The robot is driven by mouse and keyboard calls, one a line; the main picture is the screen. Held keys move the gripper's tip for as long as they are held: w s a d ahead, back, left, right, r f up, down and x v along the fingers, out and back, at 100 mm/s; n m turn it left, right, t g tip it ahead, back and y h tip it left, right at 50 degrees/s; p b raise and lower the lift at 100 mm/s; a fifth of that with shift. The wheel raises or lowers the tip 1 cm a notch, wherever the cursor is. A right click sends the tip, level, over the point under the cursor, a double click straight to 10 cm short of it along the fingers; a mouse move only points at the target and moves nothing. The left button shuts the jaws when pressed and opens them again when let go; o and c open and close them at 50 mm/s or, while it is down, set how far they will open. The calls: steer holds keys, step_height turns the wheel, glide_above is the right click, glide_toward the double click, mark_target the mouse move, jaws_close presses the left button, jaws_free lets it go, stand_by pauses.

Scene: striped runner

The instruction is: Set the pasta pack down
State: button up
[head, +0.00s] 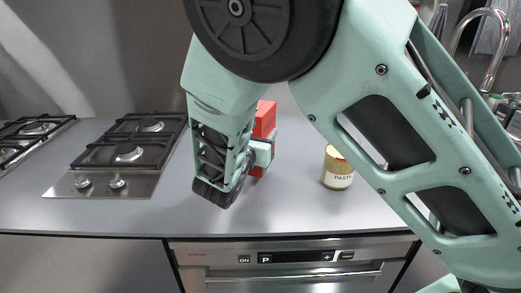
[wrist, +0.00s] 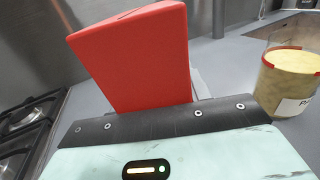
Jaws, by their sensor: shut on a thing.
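The pasta pack is a plain red box (head: 266,118), partly hidden behind my arm in the head view. It stands over the grey counter between the hob and a jar. In the wrist view the red box (wrist: 130,60) rises from behind the dark edge of my gripper (wrist: 165,122), slightly tilted in the picture. My gripper (head: 260,155) is shut on it. The box's lower end is hidden in the wrist view, and I cannot tell whether it touches the counter.
A glass jar with a pasta label (head: 338,168) stands to the right of the box, apart from it; it also shows in the wrist view (wrist: 287,82). A gas hob (head: 125,155) lies to the left. Counter (head: 290,205) in front is clear. A tap (head: 492,45) stands at right.

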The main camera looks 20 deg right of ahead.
steer(key=shift+f, duration=1.95)
steer(key=shift+f, duration=0.1)
steer(key=o, duration=1.2)
steer(key=shift+o, duration=0.2)
